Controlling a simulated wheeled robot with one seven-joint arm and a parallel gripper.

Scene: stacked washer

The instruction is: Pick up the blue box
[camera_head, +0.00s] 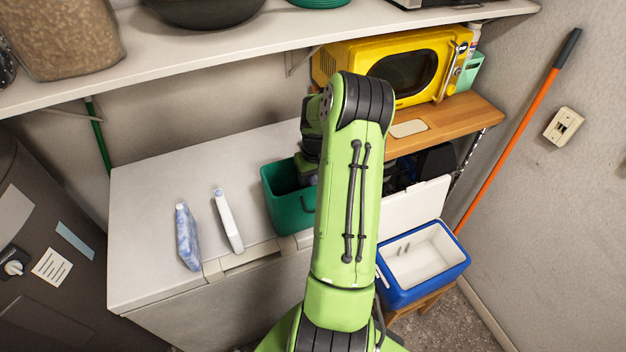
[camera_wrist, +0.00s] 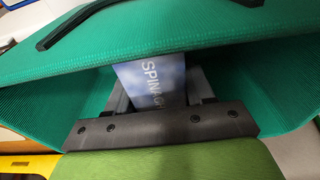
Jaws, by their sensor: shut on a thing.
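The blue box (camera_wrist: 150,72), printed with white "SPINACH" lettering, stands between the fingers of my gripper (camera_wrist: 160,92) in the wrist view. My gripper is shut on it, inside the green bin (camera_wrist: 90,115). The bin's green wall fills the upper part of that view, and the box's lower part is hidden. In the head view the green bin (camera_head: 286,213) stands on the white top, left of my arm. My arm hides its right part, and the box does not show there.
On the white top (camera_head: 150,195), a bluish bottle (camera_head: 187,238) and a white bottle (camera_head: 228,220) stand left of the bin. A shelf (camera_head: 200,55) runs above. A yellow microwave (camera_head: 405,70) stands on a wooden board, right. An open blue cooler (camera_head: 420,285) stands lower right.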

